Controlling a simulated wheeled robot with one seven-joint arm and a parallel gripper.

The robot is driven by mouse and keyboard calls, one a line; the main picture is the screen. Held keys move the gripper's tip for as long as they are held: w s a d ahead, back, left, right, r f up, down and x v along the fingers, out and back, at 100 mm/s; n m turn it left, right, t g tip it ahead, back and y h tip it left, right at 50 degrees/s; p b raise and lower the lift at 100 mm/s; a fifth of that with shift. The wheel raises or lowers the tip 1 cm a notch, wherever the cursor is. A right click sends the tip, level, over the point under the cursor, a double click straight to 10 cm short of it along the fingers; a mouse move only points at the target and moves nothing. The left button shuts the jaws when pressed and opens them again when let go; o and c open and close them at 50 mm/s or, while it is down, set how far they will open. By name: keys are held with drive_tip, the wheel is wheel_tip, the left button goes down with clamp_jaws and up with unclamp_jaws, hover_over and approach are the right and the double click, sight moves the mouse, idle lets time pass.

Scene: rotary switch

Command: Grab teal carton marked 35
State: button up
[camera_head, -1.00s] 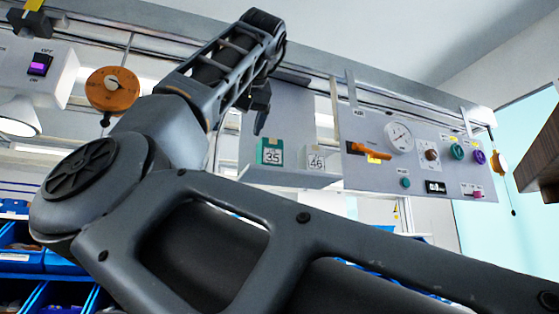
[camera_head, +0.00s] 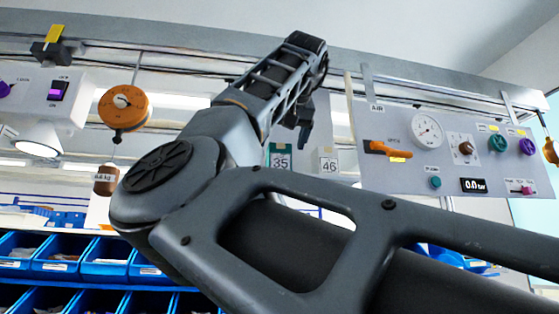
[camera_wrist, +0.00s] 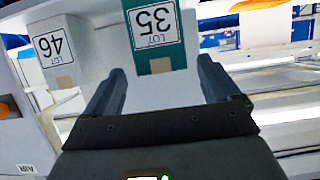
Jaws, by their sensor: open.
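The teal carton marked 35 (camera_head: 281,158) stands on a grey wall shelf in the head view, partly behind my arm. In the wrist view the teal carton (camera_wrist: 156,50) appears upside down, with its white label reading LOT 35. A white carton marked 46 (camera_head: 327,163) stands to its right; it shows in the wrist view (camera_wrist: 58,48) on the left. My gripper (camera_wrist: 163,82) is open, its two fingers pointing at the teal carton, with nothing between them. In the head view the gripper (camera_head: 304,135) is a small dark shape just above and in front of the cartons.
A grey panel (camera_head: 455,180) with a gauge, an orange lever and knobs hangs to the right of the cartons. An orange dial (camera_head: 124,108) hangs from a rail at left, with a weight below it. Blue bins (camera_head: 105,252) fill the lower left.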

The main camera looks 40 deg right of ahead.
sight(280, 144)
drive_tip(key=shift+p+x, duration=0.3)
drive_tip(key=shift+x, duration=1.25)
drive_tip(key=shift+a, duration=0.1)
drive_tip(key=c, duration=1.1)
drive_tip(key=shift+r, duration=0.15)
